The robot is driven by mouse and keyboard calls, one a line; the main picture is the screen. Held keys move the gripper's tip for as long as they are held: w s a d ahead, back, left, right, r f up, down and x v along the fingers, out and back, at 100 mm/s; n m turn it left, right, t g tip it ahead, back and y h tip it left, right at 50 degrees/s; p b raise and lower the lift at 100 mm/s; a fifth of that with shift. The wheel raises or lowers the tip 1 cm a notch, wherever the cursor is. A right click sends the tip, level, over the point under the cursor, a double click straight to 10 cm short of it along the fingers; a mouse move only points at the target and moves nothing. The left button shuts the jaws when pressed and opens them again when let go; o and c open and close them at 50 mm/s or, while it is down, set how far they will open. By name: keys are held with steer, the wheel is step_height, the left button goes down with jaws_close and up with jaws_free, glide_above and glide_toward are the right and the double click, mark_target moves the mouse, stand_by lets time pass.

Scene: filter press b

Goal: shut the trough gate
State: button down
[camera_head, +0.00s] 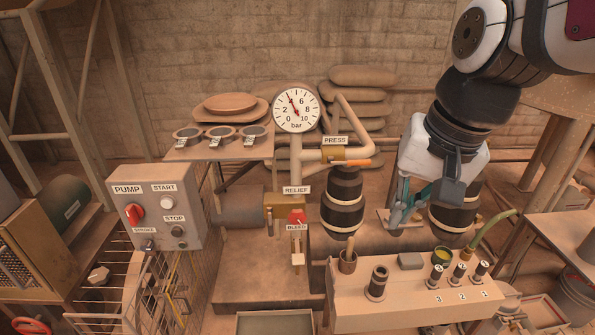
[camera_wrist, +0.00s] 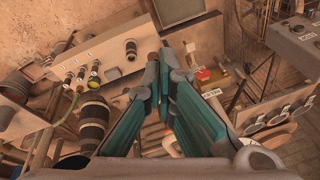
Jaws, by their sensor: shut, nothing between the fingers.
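A shallow grey trough (camera_head: 275,323) sits at the bottom edge of the head view, partly cut off. What looks like the same trough (camera_wrist: 180,9) is at the top of the wrist view. My gripper is apart from it, higher up and to its right in the head view. I cannot pick out the trough gate clearly in either view.
A bench (camera_head: 410,293) with several labelled knobs stands below my gripper. Left are the relief block (camera_head: 284,212), red bleed handle (camera_head: 297,217) and pump box (camera_head: 157,207). A gauge (camera_head: 297,110) and the orange-handled press valve (camera_head: 345,161) stand behind.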

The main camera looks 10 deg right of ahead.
steer(key=w+f+m+g+b, duration=0.1)
steer(key=w+f+m, duration=0.15)
steer(key=w, duration=0.25)
steer(key=w+f+m+b, duration=0.2)
steer(key=w+f, duration=0.2)
steer(key=w, duration=0.2)
steer(key=m+g+y+b, duration=0.1)
steer(key=m+g+b, duration=0.1)
steer(key=m+b, duration=0.6)
glide_above(332, 264)
steer(key=d, duration=0.3)
step_height(332, 264, down, 28)
steer(key=m, duration=0.1)
steer(key=shift+m, duration=0.25)
steer(key=f, duration=0.4)
steer(key=a+f+b, duration=0.1)
steer(key=f, duration=0.4)
steer(key=a+f, duration=0.1)
steer(key=f, duration=0.4)
steer(key=shift+a+b, duration=0.15)
steer(key=shift+b, duration=0.25)
step_height(332, 264, down, 6)
steer(key=b, duration=0.2)
steer(key=shift+b, duration=0.35)
steer(key=shift+s, duration=0.1)
